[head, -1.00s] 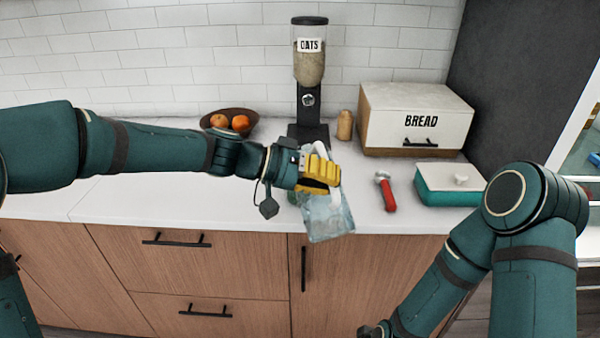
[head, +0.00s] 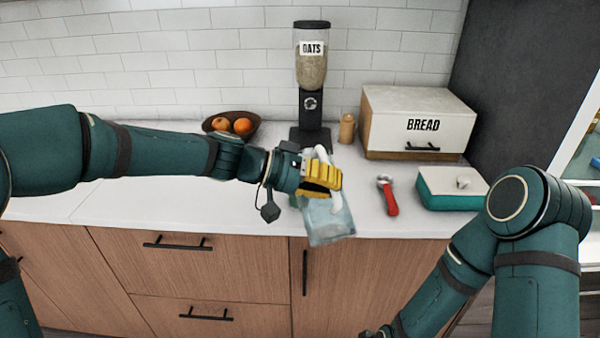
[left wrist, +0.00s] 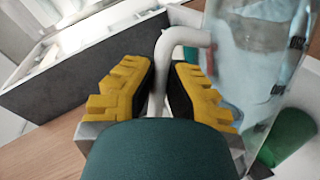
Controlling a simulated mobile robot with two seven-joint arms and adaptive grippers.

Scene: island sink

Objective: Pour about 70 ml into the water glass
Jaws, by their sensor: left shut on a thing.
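My left gripper (head: 322,178) is shut on the white handle (left wrist: 165,70) of a clear, bluish pitcher (head: 328,220). The pitcher is tilted and held over the front edge area of the counter. In the left wrist view, the pitcher (left wrist: 258,60) fills the upper right, and the yellow fingers stand on both sides of the handle. A green rounded object (left wrist: 290,135) shows beside and partly behind the pitcher there. I cannot tell whether it is the water glass. No other glass shows clearly. The water level and any stream cannot be made out. My right gripper is out of frame.
The white counter (head: 130,205) is clear at left. Behind are a fruit bowl (head: 213,128), an oats dispenser (head: 310,100), a wooden shaker (head: 347,128) and a bread box (head: 400,130). A red-handled tool (head: 388,197) and a teal lidded dish (head: 450,190) lie to the right.

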